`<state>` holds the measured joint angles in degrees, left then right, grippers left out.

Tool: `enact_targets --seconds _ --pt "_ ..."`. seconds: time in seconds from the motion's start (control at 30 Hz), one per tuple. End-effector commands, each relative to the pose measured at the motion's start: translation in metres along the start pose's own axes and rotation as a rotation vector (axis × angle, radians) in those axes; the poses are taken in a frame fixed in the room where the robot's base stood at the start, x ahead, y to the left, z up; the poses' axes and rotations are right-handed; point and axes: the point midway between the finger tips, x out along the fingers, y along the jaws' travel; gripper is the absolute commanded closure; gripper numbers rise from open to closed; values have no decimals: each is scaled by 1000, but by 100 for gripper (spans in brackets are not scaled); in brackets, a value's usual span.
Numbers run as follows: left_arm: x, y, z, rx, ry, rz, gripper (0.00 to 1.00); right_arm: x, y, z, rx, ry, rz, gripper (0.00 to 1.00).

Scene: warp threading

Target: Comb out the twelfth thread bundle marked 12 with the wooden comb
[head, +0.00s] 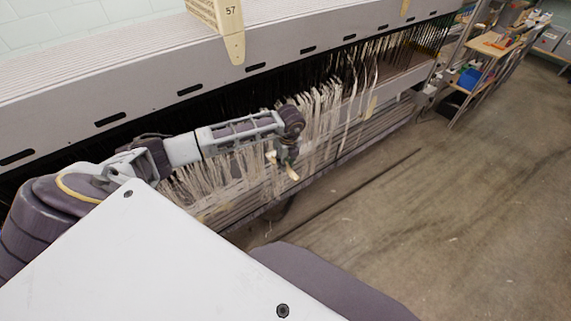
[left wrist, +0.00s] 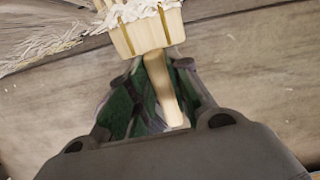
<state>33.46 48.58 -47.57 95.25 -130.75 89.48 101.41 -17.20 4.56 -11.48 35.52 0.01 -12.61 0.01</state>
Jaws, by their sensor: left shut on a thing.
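My left gripper (head: 284,158) reaches down in front of the hanging white thread bundles (head: 315,110) in the head view. In the left wrist view, the left gripper (left wrist: 155,112) is shut on the handle of the wooden comb (left wrist: 148,36). The comb's pale head has two brass-coloured strips and points away from the gripper. White threads lie at the far edge of the comb head. In the head view, only small pale parts of the comb (head: 292,174) show beside the gripper. I cannot read a 12 on any bundle. My right gripper is not in view.
A long grey loom beam (head: 150,100) with slots runs across behind the threads. A wooden piece marked 57 (head: 232,14) hangs over it. Lower rails (head: 350,145) run along the front. The concrete floor (head: 430,220) is open at the right; shelves (head: 490,50) stand at the back right.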

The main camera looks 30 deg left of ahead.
Motion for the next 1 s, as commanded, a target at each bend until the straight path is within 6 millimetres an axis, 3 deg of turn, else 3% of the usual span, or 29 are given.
enact_targets --seconds 1.0 --pt "-96 1 21 0 -1 0 100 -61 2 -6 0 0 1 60"
